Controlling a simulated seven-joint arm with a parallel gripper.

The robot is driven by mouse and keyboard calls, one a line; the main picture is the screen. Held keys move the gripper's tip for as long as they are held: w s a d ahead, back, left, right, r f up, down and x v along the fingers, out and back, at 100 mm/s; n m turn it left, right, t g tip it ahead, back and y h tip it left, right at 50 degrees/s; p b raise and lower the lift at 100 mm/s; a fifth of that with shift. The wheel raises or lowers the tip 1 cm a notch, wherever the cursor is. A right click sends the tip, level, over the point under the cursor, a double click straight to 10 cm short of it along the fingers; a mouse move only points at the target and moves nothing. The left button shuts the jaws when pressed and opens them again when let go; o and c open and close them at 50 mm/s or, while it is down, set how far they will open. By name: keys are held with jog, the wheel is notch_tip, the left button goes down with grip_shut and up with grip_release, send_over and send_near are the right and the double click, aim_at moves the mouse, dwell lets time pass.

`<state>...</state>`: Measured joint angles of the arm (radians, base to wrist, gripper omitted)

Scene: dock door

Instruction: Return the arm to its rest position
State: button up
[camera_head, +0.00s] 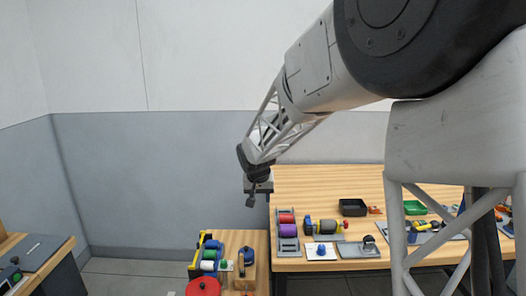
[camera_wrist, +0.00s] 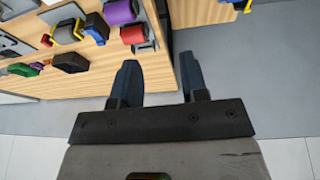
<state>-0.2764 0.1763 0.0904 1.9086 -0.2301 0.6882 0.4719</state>
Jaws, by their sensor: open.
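My gripper (camera_wrist: 160,88) shows in the wrist view with its two dark fingers apart and nothing between them. In the head view my gripper (camera_head: 251,199) hangs at the end of my arm, at the left end of the large wooden workbench (camera_head: 330,180). It is above the gap near the smaller wooden table (camera_head: 260,246). Its fingers are too small to tell apart there. No object is in its grasp.
The workbench carries a rack with purple (camera_head: 287,230) and red rolls, a black tray (camera_head: 352,207), a green tray (camera_head: 414,207) and several tools. The smaller table holds a yellow-sided rack (camera_head: 196,256) and a red disc (camera_head: 203,287). Another bench (camera_head: 40,255) stands at left.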

jog(key=s+d+r, duration=0.4)
jog(key=s+d, duration=0.3)
jog(key=s, duration=0.5)
jog(key=s+d+r, duration=0.4)
jog(key=s+d, duration=0.2)
jog(key=s, duration=0.5)
jog(key=s+d+f, duration=0.1)
jog(key=s+d, duration=0.2)
jog(key=s, duration=0.9)
jog(key=s+d+f+g, duration=0.1)
jog(key=s+d, duration=0.2)
jog(key=s, duration=0.9)
jog(key=shift+d+f+y, duration=0.2)
jog(key=shift+f+y, duration=0.1)
jog(key=shift+f, duration=0.1)
